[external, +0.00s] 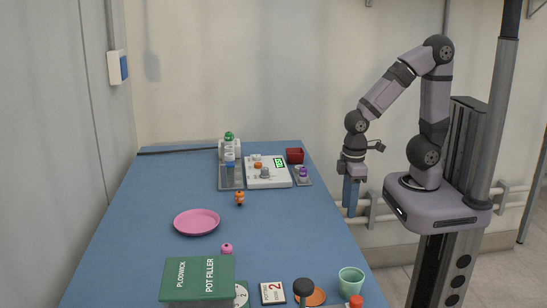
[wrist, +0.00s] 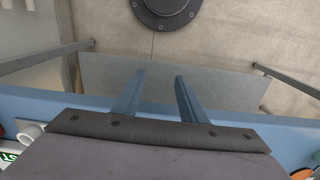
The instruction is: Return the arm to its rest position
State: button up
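My gripper (external: 350,196) points straight down just beyond the right edge of the blue table (external: 158,222), in the external view. My arm is bent, with its elbow raised above my base. In the wrist view, my gripper's two blue fingers (wrist: 157,84) stand apart with nothing between them. Below them show the table's blue edge and the floor. The fingers touch nothing that I can see.
At the table's far end stand a white scale (external: 267,184), a red tray (external: 295,156) and small bottles. A pink plate (external: 197,222) lies mid-table. A green box (external: 198,279) and a mint cup (external: 351,281) are at the near end. The right middle of the table is clear.

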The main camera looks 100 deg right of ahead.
notch_tip(320, 180, up, 12)
jog(key=p, duration=1.3)
jog(key=shift+s+p, duration=0.25)
jog(key=shift+p, duration=0.1)
jog(key=shift+d+r, duration=0.1)
jog(key=shift+r, duration=0.05)
